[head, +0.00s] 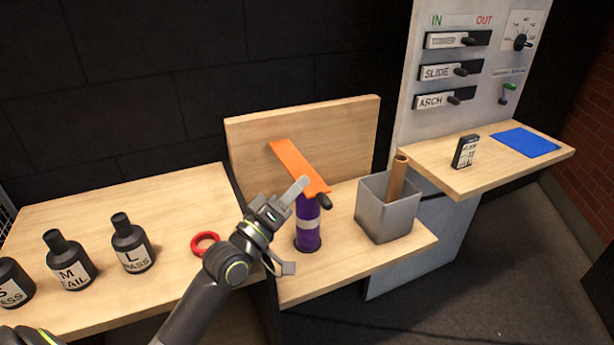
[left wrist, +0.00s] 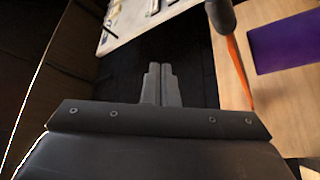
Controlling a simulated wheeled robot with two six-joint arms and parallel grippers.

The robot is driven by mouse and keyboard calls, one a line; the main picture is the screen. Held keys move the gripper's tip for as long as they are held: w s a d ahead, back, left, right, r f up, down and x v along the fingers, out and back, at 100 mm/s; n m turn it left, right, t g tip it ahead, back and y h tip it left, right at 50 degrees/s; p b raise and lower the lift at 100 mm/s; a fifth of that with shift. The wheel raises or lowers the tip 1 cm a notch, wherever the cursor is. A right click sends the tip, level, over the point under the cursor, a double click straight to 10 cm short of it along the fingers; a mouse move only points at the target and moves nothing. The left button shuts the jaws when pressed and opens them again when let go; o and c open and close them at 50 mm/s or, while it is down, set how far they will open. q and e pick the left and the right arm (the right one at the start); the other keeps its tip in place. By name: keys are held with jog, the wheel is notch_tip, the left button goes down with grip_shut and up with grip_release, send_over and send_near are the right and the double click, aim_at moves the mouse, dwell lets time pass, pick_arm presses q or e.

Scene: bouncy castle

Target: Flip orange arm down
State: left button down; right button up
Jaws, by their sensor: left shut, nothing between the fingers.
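The orange arm (head: 297,164) is a flat bar on top of a purple post (head: 308,229) with a white band. It slants from an upper left end near the wooden backboard to a black knob (head: 323,202) at its lower right end. My left gripper (head: 304,182) is shut and empty, with its fingertips close by the knob end; I cannot tell whether they touch it. In the left wrist view the shut fingers (left wrist: 162,85) point over dark floor, with the orange arm (left wrist: 238,68), its knob (left wrist: 221,15) and the purple post (left wrist: 286,42) to their right.
A grey bin (head: 388,222) with a brown tube stands right of the post. A red ring (head: 205,243) and several black labelled bottles (head: 132,244) are on the left table. A panel with sliders (head: 455,71) stands at the back right, above a shelf with a blue mat (head: 526,142).

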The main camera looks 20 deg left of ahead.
pick_arm(q)
jog(key=s+a+f+b, duration=0.1)
jog(key=s+a+f, duration=0.2)
jog(key=s, duration=0.1)
jog(key=shift+a+f, duration=0.4)
pick_arm(e)
jog(key=shift+w+f, duration=0.55)
jog(key=shift+f, duration=0.05)
